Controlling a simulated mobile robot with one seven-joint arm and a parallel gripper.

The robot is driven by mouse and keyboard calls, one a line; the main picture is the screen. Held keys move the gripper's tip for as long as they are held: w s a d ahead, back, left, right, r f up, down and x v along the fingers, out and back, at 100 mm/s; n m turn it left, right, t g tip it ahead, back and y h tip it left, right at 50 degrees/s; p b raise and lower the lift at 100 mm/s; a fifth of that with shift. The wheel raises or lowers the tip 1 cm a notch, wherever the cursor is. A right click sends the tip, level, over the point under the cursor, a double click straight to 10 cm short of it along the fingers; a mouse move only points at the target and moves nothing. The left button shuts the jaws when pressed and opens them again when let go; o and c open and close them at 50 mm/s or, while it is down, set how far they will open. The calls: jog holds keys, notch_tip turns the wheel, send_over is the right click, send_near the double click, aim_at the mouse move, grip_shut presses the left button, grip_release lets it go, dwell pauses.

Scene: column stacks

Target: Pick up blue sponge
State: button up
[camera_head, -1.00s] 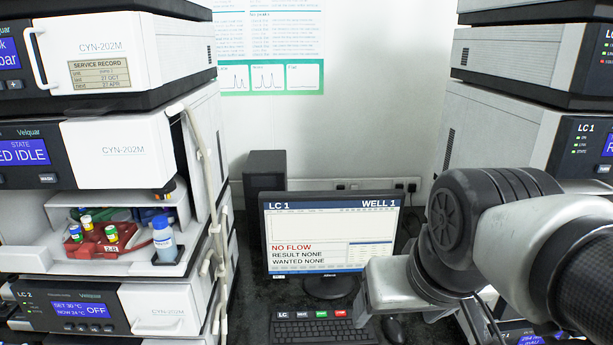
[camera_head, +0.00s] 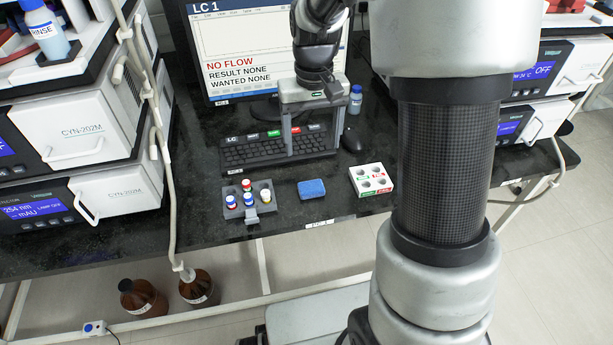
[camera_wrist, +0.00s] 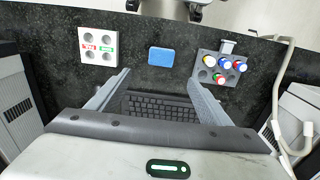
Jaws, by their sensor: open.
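The blue sponge (camera_head: 312,188) lies flat on the dark bench top near its front edge, between a grey vial rack and a white tray. It also shows in the wrist view (camera_wrist: 161,56), beyond my fingertips and roughly midway between them. My gripper (camera_head: 316,150) is open and empty. It points down over the keyboard, behind the sponge and apart from it. In the wrist view both fingers of my gripper (camera_wrist: 158,84) are spread wide with the keyboard between them.
The grey rack (camera_head: 234,212) with several capped vials stands left of the sponge. The white tray (camera_head: 385,187) with round wells stands right. The keyboard (camera_head: 260,152), mouse (camera_head: 353,140), small blue bottle (camera_head: 355,98) and monitor (camera_head: 215,95) are behind. Bare bench surrounds the sponge.

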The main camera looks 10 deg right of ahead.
jog(key=b, duration=0.2)
send_over(311, 186)
jog(key=f, duration=0.8)
jog(key=shift+w+d+f, duration=0.15)
jog(key=shift+w+f, duration=0.15)
jog(key=shift+f, duration=0.05)
jog(key=shift+s+f+b, duration=0.15)
jog(key=shift+f+b, duration=0.25)
jog(key=shift+f, duration=0.95)
jog(key=shift+s+f+b, duration=0.15)
jog(key=shift+f+b, duration=0.2)
jog(key=shift+f, duration=0.95)
jog(key=c, duration=1.2)
notch_tip(311, 186, up, 23)
jog(key=s+p, duration=0.1)
jog(key=p, duration=2.1)
jog(key=shift+s, duration=0.15)
